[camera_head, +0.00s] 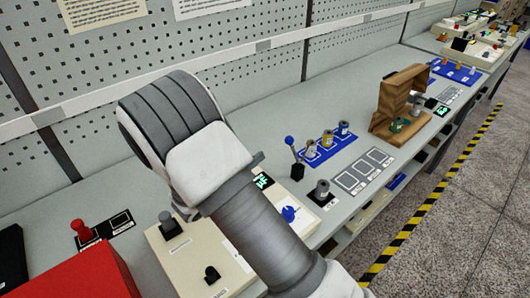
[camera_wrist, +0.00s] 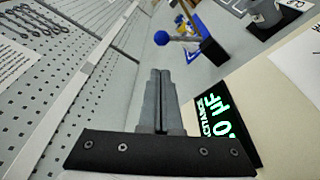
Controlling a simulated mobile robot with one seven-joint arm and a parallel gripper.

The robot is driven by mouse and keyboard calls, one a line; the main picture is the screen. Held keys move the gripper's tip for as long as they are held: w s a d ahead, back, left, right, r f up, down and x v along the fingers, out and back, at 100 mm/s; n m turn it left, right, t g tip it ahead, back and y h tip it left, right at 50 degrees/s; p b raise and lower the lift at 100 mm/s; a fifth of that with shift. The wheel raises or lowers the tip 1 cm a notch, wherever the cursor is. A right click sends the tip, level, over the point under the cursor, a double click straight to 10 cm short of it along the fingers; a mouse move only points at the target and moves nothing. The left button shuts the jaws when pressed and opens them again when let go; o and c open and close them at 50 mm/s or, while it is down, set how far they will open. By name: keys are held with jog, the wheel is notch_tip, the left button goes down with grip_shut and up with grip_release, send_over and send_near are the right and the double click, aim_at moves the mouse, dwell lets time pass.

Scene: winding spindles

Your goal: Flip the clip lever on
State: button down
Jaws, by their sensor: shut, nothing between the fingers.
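A lever with a blue ball end (camera_head: 290,141) rises from a small black base (camera_head: 297,171) on the bench, leaning slightly left. In the wrist view its ball (camera_wrist: 161,38) lies beyond my fingertips, apart from them. A blue knob (camera_head: 289,214) and a small black clip-like part (camera_head: 211,274) sit on the cream panel (camera_head: 184,257). I cannot tell for sure which part is the clip lever. My gripper (camera_wrist: 160,73) is shut and empty, over the bench beside the lit capacitance display (camera_wrist: 222,125). In the head view my arm hides the gripper and part of the panel.
A blue strip (camera_head: 315,157) with several spindles lies behind the lever. A grey spindle (camera_head: 321,190) stands at the panel's right. A wooden stand (camera_head: 398,95) is farther right, a red box (camera_head: 85,277) at the lower left. Pegboard (camera_head: 225,50) backs the bench.

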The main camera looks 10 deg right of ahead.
jog(key=x, duration=0.9)
jog(key=shift+p, duration=0.45)
jog(key=shift+s+f+b, duration=0.1)
jog(key=shift+b, duration=0.4)
jog(key=shift+s+m, duration=0.1)
jog(key=shift+m, duration=0.2)
